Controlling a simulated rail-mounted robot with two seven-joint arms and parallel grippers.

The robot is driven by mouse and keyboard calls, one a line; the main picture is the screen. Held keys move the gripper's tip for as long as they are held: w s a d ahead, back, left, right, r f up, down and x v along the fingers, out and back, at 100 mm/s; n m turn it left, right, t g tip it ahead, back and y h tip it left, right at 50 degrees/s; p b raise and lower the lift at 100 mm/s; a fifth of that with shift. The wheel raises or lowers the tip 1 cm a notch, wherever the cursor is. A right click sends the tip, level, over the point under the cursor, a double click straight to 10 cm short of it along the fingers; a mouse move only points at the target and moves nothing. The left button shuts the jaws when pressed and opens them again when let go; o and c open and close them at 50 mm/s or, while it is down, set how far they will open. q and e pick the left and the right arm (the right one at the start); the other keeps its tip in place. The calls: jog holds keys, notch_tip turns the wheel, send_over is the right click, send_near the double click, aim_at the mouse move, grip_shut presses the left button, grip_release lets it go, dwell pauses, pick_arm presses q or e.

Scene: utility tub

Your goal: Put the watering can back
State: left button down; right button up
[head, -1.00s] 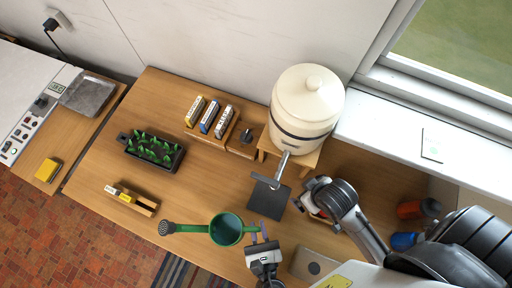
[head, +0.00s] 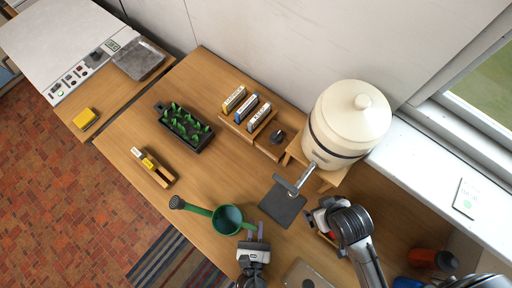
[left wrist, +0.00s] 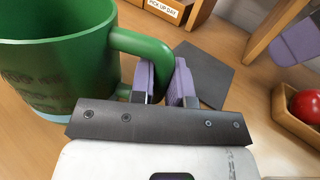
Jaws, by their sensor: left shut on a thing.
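The green watering can (head: 228,219) is upright over the front of the wooden table, its spout and dark rose pointing left. In the left wrist view the can (left wrist: 60,60) fills the left side. My left gripper (head: 256,232) is shut on the can's handle; the purple fingers (left wrist: 168,82) are on either side of the handle's lower part. Whether the can's base touches the table is hard to tell. My right gripper (head: 322,217) is by a small wooden tray with a red thing in it, near the dispenser; its finger opening is unclear.
A cream dispenser (head: 346,122) with a tap stands at the back, a dark square mat (head: 284,206) below the tap. A seedling tray (head: 185,127), seed-packet rack (head: 249,112) and wooden marker holder (head: 153,168) stand to the left. Bare tabletop lies between them and the can.

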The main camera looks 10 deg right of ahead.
jog(key=shift+f, duration=0.1)
pick_arm(q)
jog(key=c, duration=1.6)
grip_release()
jog(key=shift+f, duration=0.15)
pick_arm(e)
jog(key=shift+d+f, duration=0.1)
pick_arm(q)
jog(key=o, duration=0.5)
jog(key=shift+r, duration=0.25)
jog(key=b+v, duration=0.2)
jog(key=v, duration=0.8)
jog(key=shift+s+a+f, duration=0.1)
jog(key=shift+s, duration=0.2)
pick_arm(e)
jog(key=shift+f, duration=0.75)
pick_arm(q)
jog(key=shift+s+a, duration=0.2)
jog(key=shift+s, duration=0.5)
pick_arm(e)
jog(key=shift+f, duration=0.1)
